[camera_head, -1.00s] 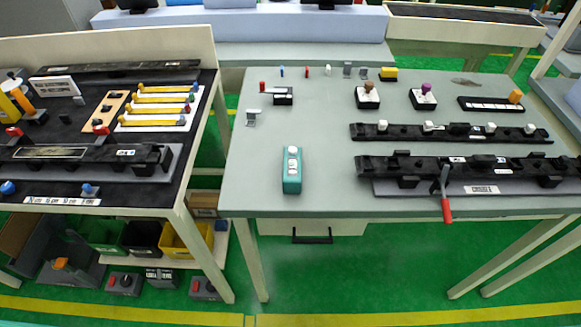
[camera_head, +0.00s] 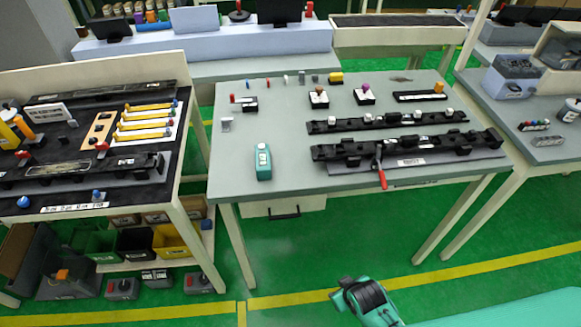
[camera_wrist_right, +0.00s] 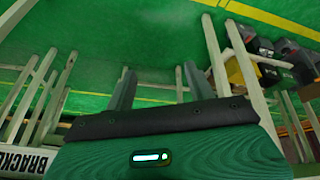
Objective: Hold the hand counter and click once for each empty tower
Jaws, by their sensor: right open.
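A teal block with a white top face (camera_head: 263,162), which looks like the hand counter, stands on the grey table (camera_head: 290,130), left of the black rails. Two black rails lie on the table: a rear one (camera_head: 385,121) with several white pieces, and a front one (camera_head: 400,148) with raised black blocks and a red-handled lever (camera_head: 381,175). I cannot tell which raised blocks are empty towers. My right gripper (camera_wrist_right: 158,74) is open and empty in the wrist view, over green floor. My right arm shows at the bottom of the head view. My left gripper is not in view.
A dark-topped bench (camera_head: 100,185) with yellow bars stands at the left, bins (camera_head: 170,240) below it. Small coloured parts and two knobbed blocks (camera_head: 319,97) line the table's back. Another table (camera_head: 545,150) stands at the right.

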